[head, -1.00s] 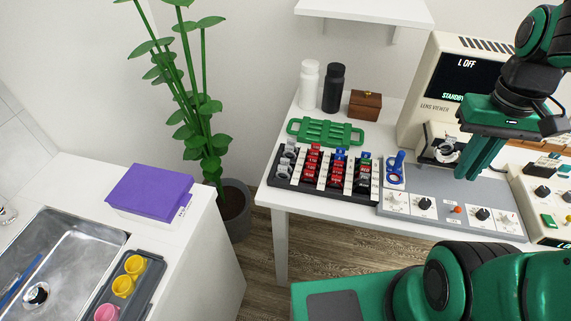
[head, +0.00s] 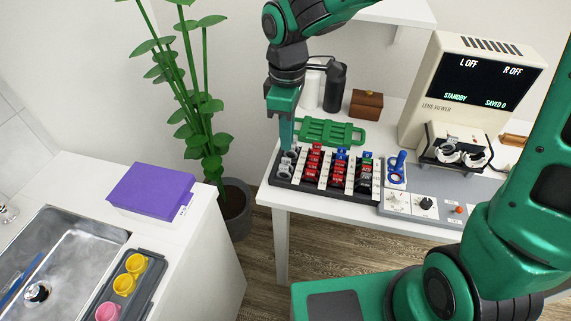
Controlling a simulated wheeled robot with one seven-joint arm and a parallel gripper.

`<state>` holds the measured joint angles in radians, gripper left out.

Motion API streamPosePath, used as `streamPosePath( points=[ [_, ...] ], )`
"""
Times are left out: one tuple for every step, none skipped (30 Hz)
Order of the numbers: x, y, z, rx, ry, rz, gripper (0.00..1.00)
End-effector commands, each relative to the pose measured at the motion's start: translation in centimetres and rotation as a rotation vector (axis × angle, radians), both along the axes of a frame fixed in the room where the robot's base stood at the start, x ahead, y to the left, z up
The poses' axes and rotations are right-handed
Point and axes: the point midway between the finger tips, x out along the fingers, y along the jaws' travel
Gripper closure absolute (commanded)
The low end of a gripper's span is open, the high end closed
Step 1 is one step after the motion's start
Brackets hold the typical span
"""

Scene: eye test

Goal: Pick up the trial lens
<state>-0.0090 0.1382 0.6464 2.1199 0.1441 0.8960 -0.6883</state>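Several trial lenses with red, blue, green and grey-white mounts stand in rows in a black lens rack (head: 326,195) on the white table. The grey-white lenses (head: 286,165) fill the leftmost row. My gripper (head: 286,148) points down over the far end of that row, close to its far lens. The fingers look nearly edge-on, so their opening does not show, and whether they touch a lens cannot be told. Two round lens holders (head: 462,151) show at the front of the lens viewer (head: 463,95), whose screen reads "L OFF", "R OFF" and "STANDBY".
A green tray with handles (head: 330,132) lies behind the rack. White and black bottles (head: 335,88) and a wooden box (head: 366,105) stand behind it. A blue-handled item (head: 398,168) and a grey knob panel (head: 408,203) are right of the rack.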

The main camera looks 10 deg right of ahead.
Motion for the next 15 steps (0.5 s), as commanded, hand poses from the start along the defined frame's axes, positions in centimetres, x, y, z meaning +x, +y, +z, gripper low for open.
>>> streamPosePath(
  points=[
    [-0.1, 0.0, -0.7, -0.001, 0.003, 0.001, 0.91],
    [-0.1, 0.0, -1.0, -0.001, 0.003, 0.0, 0.91],
    [-0.1, 0.0, -1.4, 0.0, 0.002, 0.0, 0.91],
    [-0.1, 0.0, -1.6, 0.0, 0.002, 0.0, 0.91],
    [-0.1, -0.1, -1.7, -0.001, 0.001, -0.001, 0.91],
    [0.0, -0.1, -1.9, -0.001, 0.0, -0.001, 0.91],
    [0.0, -0.1, -2.0, -0.001, 0.0, -0.001, 0.91],
    [0.0, -0.1, -2.2, -0.001, 0.0, -0.002, 0.91],
    [-0.1, -0.1, -2.5, -0.002, 0.002, -0.002, 0.91],
    [-0.1, -0.1, -2.9, -0.002, 0.003, -0.002, 0.91],
    [-0.1, 0.0, -3.3, -0.002, 0.004, -0.002, 0.91],
    [-0.2, 0.0, -3.9, -0.002, 0.004, -0.002, 0.91],
    [-0.2, 0.1, -4.3, -0.002, 0.004, -0.002, 0.91],
    [-0.1, 0.1, -4.8, -0.001, 0.004, -0.002, 0.91],
    [-0.2, 0.2, -5.3, -0.002, 0.004, -0.002, 0.91]
  ],
)
